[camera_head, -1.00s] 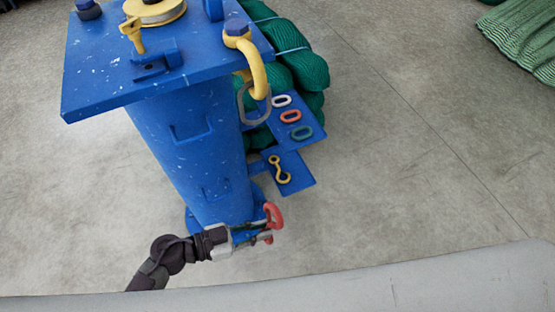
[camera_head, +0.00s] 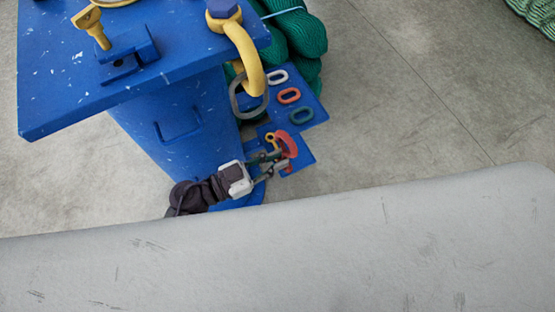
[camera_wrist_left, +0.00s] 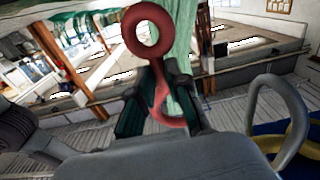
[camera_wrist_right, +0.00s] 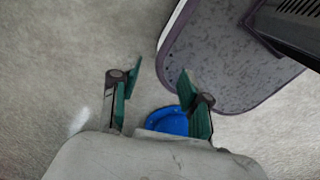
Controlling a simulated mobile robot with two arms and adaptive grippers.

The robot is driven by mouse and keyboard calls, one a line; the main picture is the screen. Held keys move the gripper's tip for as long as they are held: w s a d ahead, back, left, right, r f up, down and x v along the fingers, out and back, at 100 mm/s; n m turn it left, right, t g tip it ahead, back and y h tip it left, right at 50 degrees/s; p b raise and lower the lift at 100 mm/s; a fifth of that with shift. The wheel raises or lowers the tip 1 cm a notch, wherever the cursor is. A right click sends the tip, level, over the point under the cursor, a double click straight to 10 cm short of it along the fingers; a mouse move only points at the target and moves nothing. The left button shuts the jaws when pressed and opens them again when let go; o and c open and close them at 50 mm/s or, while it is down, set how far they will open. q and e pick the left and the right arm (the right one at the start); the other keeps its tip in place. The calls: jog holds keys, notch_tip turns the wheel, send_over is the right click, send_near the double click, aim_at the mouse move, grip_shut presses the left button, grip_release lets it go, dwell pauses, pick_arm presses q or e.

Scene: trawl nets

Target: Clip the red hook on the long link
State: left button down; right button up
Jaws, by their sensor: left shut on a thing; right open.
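The red hook (camera_head: 288,143) is held in my left gripper (camera_head: 274,160), in front of the small lower blue plate. In the left wrist view the red hook (camera_wrist_left: 160,65) stands up between the fingers, its round eye at the top. The long link (camera_head: 240,103) is grey and hangs from a yellow shackle, above and left of the hook in the head view and apart from it. The grey long link (camera_wrist_left: 290,115) also shows at the right of the left wrist view. My right gripper (camera_wrist_right: 160,88) is open and empty; it is not seen in the head view.
The yellow shackle (camera_head: 247,62) hangs at the edge of the blue top plate (camera_head: 55,95). White (camera_head: 277,76), red (camera_head: 289,96) and green (camera_head: 302,115) rings lie on a blue side plate. A yellow clip (camera_head: 269,137) is partly hidden behind the gripper. Green net (camera_head: 300,35) lies behind.

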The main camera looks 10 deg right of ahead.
pick_arm(q)
jog(key=w+a+b, duration=0.3)
jog(key=w+a, duration=0.1)
jog(key=w, duration=0.4)
jog(key=shift+a, duration=0.25)
pick_arm(e)
jog(key=shift+w+a+f, duration=0.15)
jog(key=shift+w+f, duration=1.4)
jog(key=shift+f, duration=0.2)
pick_arm(q)
jog(key=shift+w+r, duration=0.1)
jog(key=shift+a, duration=0.15)
pick_arm(e)
jog(key=shift+r, duration=0.15)
pick_arm(q)
jog(key=shift+w+a+f, duration=0.25)
jog(key=shift+w+a, duration=0.1)
jog(key=shift+w, duration=0.25)
dwell(1.2)
jog(key=shift+w+a+f+b, duration=0.15)
jog(key=shift+w+f+b, duration=0.1)
jog(key=shift+f+b, duration=0.45)
jog(key=shift+w+a+f+b, duration=0.2)
jog(key=shift+f+b, duration=0.2)
jog(key=shift+f, duration=0.5)
pick_arm(e)
jog(key=shift+f, duration=1)
dwell(0.3)
